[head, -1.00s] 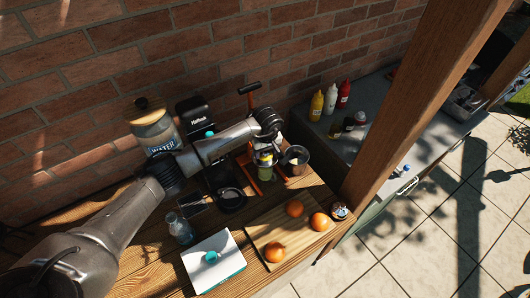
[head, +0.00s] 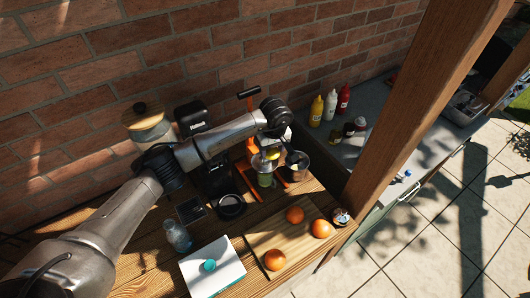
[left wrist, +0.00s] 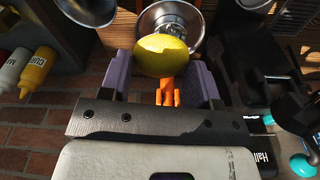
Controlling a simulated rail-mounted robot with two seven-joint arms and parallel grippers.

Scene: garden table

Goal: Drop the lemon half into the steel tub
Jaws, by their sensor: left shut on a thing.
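My left gripper (left wrist: 160,66) is shut on the lemon half (left wrist: 162,55), its yellow skin facing the left wrist camera between two purple finger pads. In the head view the lemon half (head: 272,154) shows just above the juicer's metal cup, below my left wrist; the fingers there are mostly hidden. The steel tub (head: 302,175) stands just right of the juicer, with something pale inside. In the left wrist view its dark round rim (left wrist: 85,12) shows at the upper left, apart from the lemon half. My right gripper is out of view.
The orange-framed juicer (head: 252,150) stands close beside the tub. A cutting board (head: 275,238) with oranges (head: 295,215) lies in front. A wooden post (head: 420,110) rises at the right. Sauce bottles (head: 330,105) stand on the grey counter. A water jar and black grinder (head: 192,120) stand behind my arm.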

